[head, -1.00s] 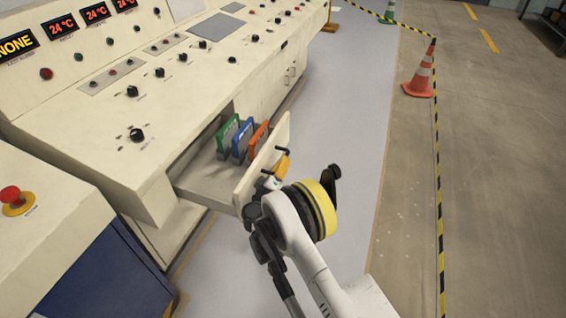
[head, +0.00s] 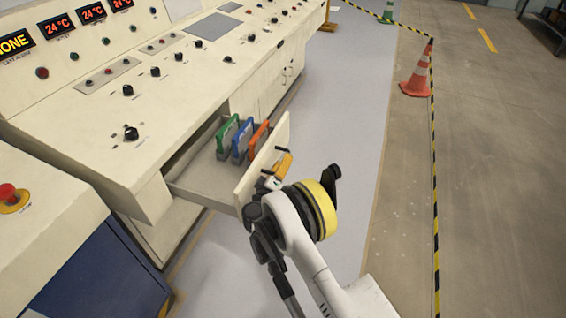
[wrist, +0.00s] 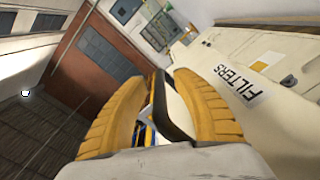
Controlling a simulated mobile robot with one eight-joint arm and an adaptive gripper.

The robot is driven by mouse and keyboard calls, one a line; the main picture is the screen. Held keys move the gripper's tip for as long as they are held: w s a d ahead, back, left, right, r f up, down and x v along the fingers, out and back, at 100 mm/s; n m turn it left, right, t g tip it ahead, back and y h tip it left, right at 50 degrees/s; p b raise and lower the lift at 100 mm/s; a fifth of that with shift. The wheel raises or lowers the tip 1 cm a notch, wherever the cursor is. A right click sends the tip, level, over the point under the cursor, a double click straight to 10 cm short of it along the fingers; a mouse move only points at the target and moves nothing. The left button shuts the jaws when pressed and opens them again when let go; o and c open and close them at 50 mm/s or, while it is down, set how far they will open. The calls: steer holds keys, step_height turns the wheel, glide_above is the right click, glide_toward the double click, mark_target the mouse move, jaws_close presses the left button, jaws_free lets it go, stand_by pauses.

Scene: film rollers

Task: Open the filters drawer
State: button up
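The filters drawer (head: 195,185) is pulled well out of the cream console. Its front panel (head: 258,172) faces right, and three filters in green (head: 228,135), blue (head: 241,143) and orange (head: 259,135) stand inside. The wrist view shows the label "FILTERS" (wrist: 238,84) on the front panel. My gripper (head: 281,165) is at the drawer's outer face, with its yellow fingers on either side of the black handle (wrist: 172,108). My wrist hides the panel's lower right corner.
The console top (head: 160,90) with knobs and displays lies above the drawer. A blue-sided cabinet (head: 105,275) with a red button (head: 10,194) stands at lower left. Clear grey floor (head: 345,110) lies to the right, bounded by striped tape and an orange cone (head: 416,75).

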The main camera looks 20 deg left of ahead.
steer(key=shift+s, duration=0.1)
steer(key=s, duration=0.7)
steer(key=shift+s+a, duration=0.15)
steer(key=shift+a, duration=0.1)
steer(key=shift+s, duration=0.1)
